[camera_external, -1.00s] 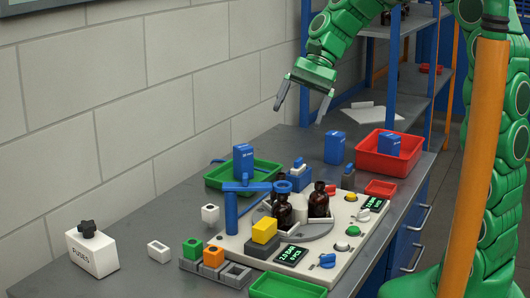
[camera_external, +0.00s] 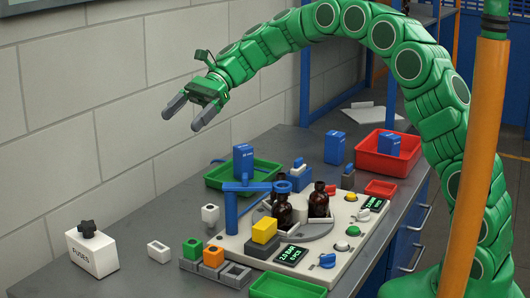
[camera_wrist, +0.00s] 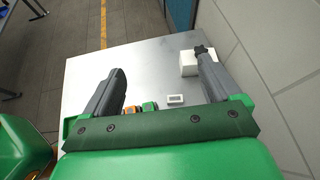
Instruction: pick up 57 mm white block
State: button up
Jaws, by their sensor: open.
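A small white block (camera_external: 158,251) with a dark recess in its top lies on the grey table, left of the green and orange blocks. It also shows in the wrist view (camera_wrist: 175,99), between the fingers' lines and near the gripper's palm. A second small white block (camera_external: 210,213) stands farther back, beside the blue post. I cannot tell by size which is the 57 mm one. My gripper (camera_external: 182,119) is open and empty, high above the back left of the table. Its two grey fingers spread apart in the wrist view (camera_wrist: 160,65).
A white fuses box (camera_external: 92,252) with a black knob stands at the table's left end. The green block (camera_external: 192,246) and orange block (camera_external: 213,256) sit in a grey holder. The blue post (camera_external: 231,212) and amber bottles (camera_external: 319,203) stand to the right. Bare table surrounds the front white block.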

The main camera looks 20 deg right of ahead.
jog(key=a+f, duration=0.1)
jog(key=a, duration=0.3)
jog(key=m, duration=0.1)
send_near(160, 245)
jog(key=shift+g+y, duration=0.3)
jog(key=shift+g, duration=0.1)
jog(key=x, duration=0.4)
jog(key=shift+w+f, duration=0.1)
jog(key=shift+f, duration=0.1)
jog(key=x, duration=0.5)
jog(key=shift+f, duration=0.2)
jog(key=c, duration=1.2)
jog(key=shift+o, duration=0.2)
jog(key=shift+r, duration=0.15)
